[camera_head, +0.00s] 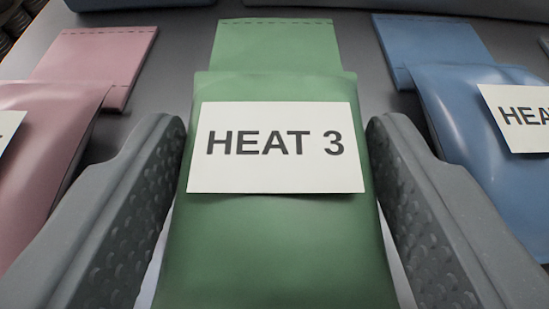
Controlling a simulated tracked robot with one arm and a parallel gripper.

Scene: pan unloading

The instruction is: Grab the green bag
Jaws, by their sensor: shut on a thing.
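The green bag (275,245) fills the middle of the view. It has a white label reading "HEAT 3" (275,147) and a flat stitched flap (277,46) at its far end. My gripper (276,140) has one grey finger along each side of the bag and is shut on it. The lower end of the bag runs out of the bottom of the view.
A pink bag (40,150) lies close on the left, with part of a white label. A blue bag (470,170) lies close on the right, its label partly cut off. They rest on a grey surface (172,60) with narrow gaps between bags.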

